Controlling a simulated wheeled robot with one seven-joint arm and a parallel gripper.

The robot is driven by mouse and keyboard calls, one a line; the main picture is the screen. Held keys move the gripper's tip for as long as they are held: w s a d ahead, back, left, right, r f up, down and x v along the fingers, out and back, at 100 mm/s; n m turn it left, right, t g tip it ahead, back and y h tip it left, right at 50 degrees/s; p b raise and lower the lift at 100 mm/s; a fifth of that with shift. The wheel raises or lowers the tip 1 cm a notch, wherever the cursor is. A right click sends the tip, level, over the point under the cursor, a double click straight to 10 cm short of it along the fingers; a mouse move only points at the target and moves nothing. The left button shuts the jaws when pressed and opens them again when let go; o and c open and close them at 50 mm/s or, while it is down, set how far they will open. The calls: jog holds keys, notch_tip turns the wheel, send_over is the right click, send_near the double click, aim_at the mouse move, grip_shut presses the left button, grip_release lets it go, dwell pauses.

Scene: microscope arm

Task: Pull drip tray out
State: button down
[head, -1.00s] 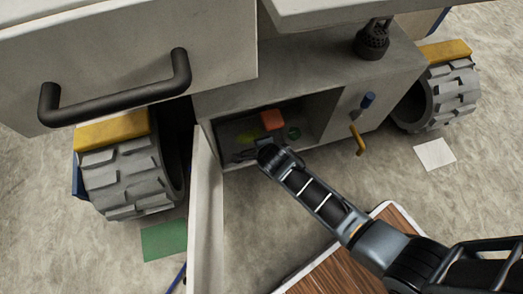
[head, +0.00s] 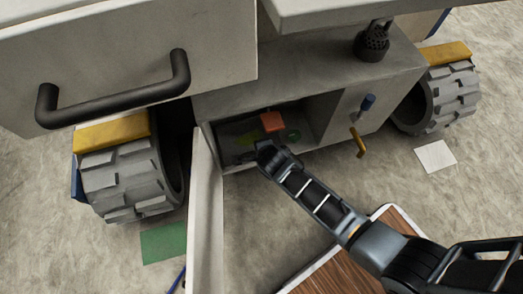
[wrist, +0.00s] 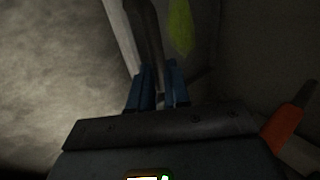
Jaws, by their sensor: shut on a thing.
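The drip tray appears to be the dark, low piece on the floor of the open compartment, with a yellow-green patch (head: 226,141) showing dimly in the shade; its outline is hard to make out. My gripper (head: 257,150) reaches into the front of the compartment. In the wrist view, the blue fingers of my gripper (wrist: 158,88) are shut on a dark bar (wrist: 150,40), which looks like the tray's handle. The yellow-green patch (wrist: 180,28) lies just beyond it. My wrist hides part of the tray's front in the head view.
A pale door (head: 205,220) stands open left of the compartment. An orange-red block (head: 272,122) is inside; orange also shows in the wrist view (wrist: 287,122).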

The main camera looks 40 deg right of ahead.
jog(key=s+a, duration=0.2)
jog(key=s, duration=0.5)
jog(key=s+a+p, duration=0.1)
jog(key=s+a, duration=0.1)
jog(key=s, duration=0.5)
jog(key=shift+s+a, duration=0.2)
jog(key=shift+a, duration=0.05)
jog(key=c, duration=1.1)
grip_release()
jog(key=p+v, duration=0.3)
jog(key=v, duration=0.4)
jog(key=shift+s+r, duration=0.2)
jog(key=shift+r, duration=0.15)
